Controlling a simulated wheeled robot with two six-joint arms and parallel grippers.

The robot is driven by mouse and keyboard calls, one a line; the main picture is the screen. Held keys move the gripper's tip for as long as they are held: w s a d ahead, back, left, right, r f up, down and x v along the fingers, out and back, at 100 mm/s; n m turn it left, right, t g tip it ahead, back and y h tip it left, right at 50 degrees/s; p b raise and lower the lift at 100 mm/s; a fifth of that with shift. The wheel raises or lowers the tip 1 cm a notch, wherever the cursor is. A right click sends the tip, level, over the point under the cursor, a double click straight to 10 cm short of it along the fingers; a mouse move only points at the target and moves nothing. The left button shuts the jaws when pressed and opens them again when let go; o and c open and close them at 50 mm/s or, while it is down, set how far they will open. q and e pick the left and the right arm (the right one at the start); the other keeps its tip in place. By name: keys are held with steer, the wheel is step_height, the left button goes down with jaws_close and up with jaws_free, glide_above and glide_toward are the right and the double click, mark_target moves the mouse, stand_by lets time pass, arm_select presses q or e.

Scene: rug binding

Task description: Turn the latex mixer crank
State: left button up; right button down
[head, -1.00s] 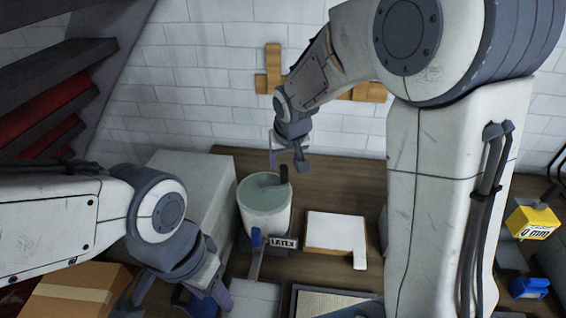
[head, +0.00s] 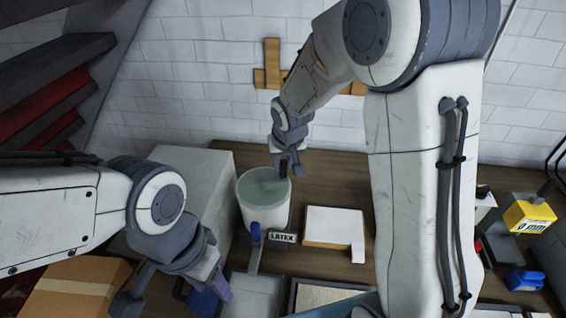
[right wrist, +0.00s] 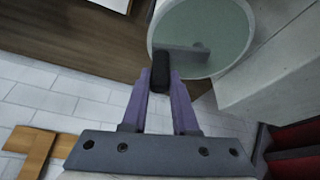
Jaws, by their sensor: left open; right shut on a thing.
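The latex mixer is a white bucket (head: 263,212) with pale green liquid, standing on the bench in the head view, with a LATEX label (head: 283,237) at its front. Its crank has a grey arm across the top and a black handle (right wrist: 161,72), seen in the right wrist view. My right gripper (head: 284,166) is shut on the black handle, its purple fingers on either side of it (right wrist: 160,90). My left gripper (head: 176,303) is open and empty at the lower left, in front of the bucket and apart from it.
A blue-handled lever (head: 256,234) stands in front of the bucket. A white block (head: 333,227) lies right of it. A large pale box (head: 190,185) is on the left, with a cardboard box (head: 75,288) below.

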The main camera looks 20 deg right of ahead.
steer(key=shift+s+a+f+m+h+b, duration=0.2)
steer(key=shift+s+m+h+b, duration=0.3)
steer(key=shift+m+b, duration=1.25)
steer(key=shift+s+a+f+m+h+b, duration=0.15)
steer(key=shift+s+m+h+b, duration=0.35)
steer(key=shift+b, duration=2.3)
steer(key=shift+s+a+r+m+g+h+b, duration=0.2)
steer(key=shift+s+m+g+b, duration=0.15)
steer(key=shift+m+b, duration=0.4)
steer(key=shift+s+a+r+m+g+h+b, duration=0.25)
steer(key=shift+m+b, duration=0.25)
steer(key=shift+m, duration=0.3)
steer(key=shift+s, duration=0.1)
steer(key=c, duration=0.7)
jaws_free()
steer(key=b+v, duration=0.1)
steer(key=v, duration=0.9)
steer(key=shift+s+r, duration=0.1)
steer(key=shift+r, duration=0.05)
